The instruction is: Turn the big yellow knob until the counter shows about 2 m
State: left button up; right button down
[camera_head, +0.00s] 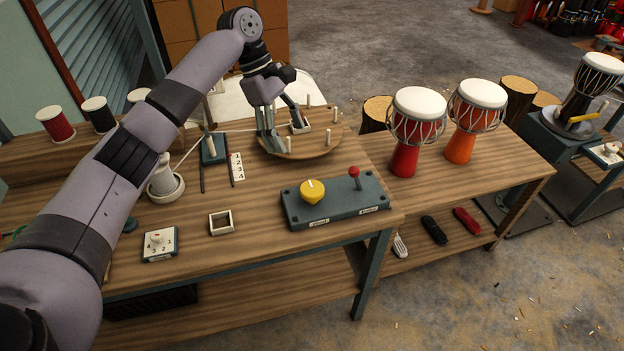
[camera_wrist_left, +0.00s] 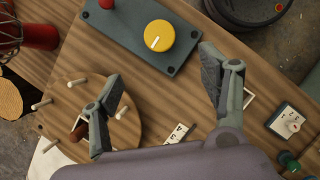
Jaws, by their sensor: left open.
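The big yellow knob (camera_head: 313,190) sits on a dark grey control box (camera_head: 337,209) at the front right of the workbench, with a white mark on its top. It also shows in the left wrist view (camera_wrist_left: 159,35), apart from my fingers. A small white counter with figures (camera_head: 236,166) lies on the bench; in the left wrist view it (camera_wrist_left: 179,132) is partly hidden and hard to read. My left gripper (camera_head: 277,132) is open and empty above the round pegged board, behind the knob in the head view. My right gripper is not in view.
A red-balled lever (camera_head: 354,172) stands on the same box, right of the knob. The round wooden board (camera_head: 320,147) carries upright pegs. A square frame (camera_head: 221,222) and a numbered dial (camera_head: 160,243) lie left of the box. Two goblet drums (camera_head: 404,161) stand at the right.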

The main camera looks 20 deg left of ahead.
pick_arm(q)
send_near(312, 188)
jog(key=p+x, duration=0.1)
jog(key=x, duration=0.7)
jog(key=shift+f, duration=0.1)
jog(key=shift+d+f, duration=0.1)
jog(key=shift+f, duration=0.2)
jog(key=c, duration=1.1)
jog(key=shift+c, duration=0.3)
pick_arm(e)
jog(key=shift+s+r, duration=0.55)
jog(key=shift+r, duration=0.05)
